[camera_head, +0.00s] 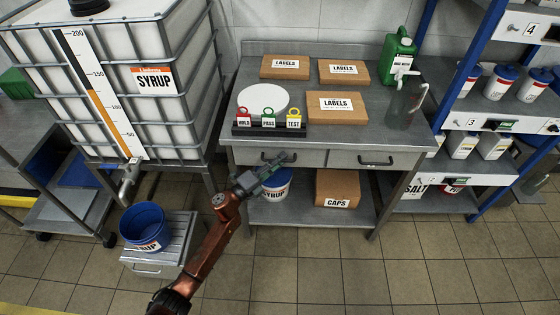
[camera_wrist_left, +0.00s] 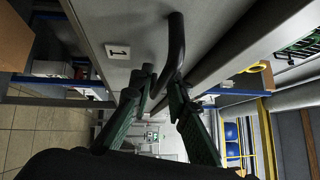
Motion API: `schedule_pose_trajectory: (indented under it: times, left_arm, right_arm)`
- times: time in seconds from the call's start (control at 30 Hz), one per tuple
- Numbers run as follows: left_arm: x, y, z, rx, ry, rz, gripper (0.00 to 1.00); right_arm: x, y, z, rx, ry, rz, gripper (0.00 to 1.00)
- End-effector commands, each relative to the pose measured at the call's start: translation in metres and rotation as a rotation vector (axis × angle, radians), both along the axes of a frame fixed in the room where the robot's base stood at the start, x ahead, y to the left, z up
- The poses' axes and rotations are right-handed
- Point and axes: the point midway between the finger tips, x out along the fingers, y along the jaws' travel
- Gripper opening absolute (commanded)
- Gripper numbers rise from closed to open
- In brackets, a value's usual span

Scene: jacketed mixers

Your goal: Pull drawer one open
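Drawer one (camera_head: 250,157) is the left drawer under the steel worktop; it looks flush with the table front. In the left wrist view its grey front fills the upper middle, with a white "1" label (camera_wrist_left: 117,51). Its dark bar handle (camera_wrist_left: 177,45) stands out from that front; it also shows in the head view (camera_head: 268,158). My left gripper (camera_head: 287,160) is at the handle, its fingers (camera_wrist_left: 160,80) apart on either side of the bar's lower end. Contact is hard to tell. My right gripper is in neither view.
The right drawer (camera_head: 400,160) looks shut. A syrup bucket (camera_head: 276,187) and caps box (camera_head: 337,188) stand on the shelf below. A blue bucket (camera_head: 145,227) sits on a low step (camera_head: 168,258) at left. The floor (camera_head: 330,270) in front is clear.

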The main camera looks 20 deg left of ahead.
Motion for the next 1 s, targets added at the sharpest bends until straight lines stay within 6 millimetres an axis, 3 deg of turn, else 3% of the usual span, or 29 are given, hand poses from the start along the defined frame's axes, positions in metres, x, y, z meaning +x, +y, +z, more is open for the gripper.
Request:
schedule_pose_trajectory:
  times: [0.17, 0.4, 1.0]
  left_arm:
    - [-0.0001, 0.0001, -0.0001, -0.001, 0.000, 0.000, 0.15]
    - [-0.0002, 0.0003, -0.0003, 0.000, 0.001, 0.000, 0.00]
    - [-0.0006, -0.0001, -0.0009, 0.000, 0.001, 0.000, 0.00]
  right_arm:
    - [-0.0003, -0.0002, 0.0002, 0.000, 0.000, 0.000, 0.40]
    - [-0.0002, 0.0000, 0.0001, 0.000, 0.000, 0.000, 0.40]
    - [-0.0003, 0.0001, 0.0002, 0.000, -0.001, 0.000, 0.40]
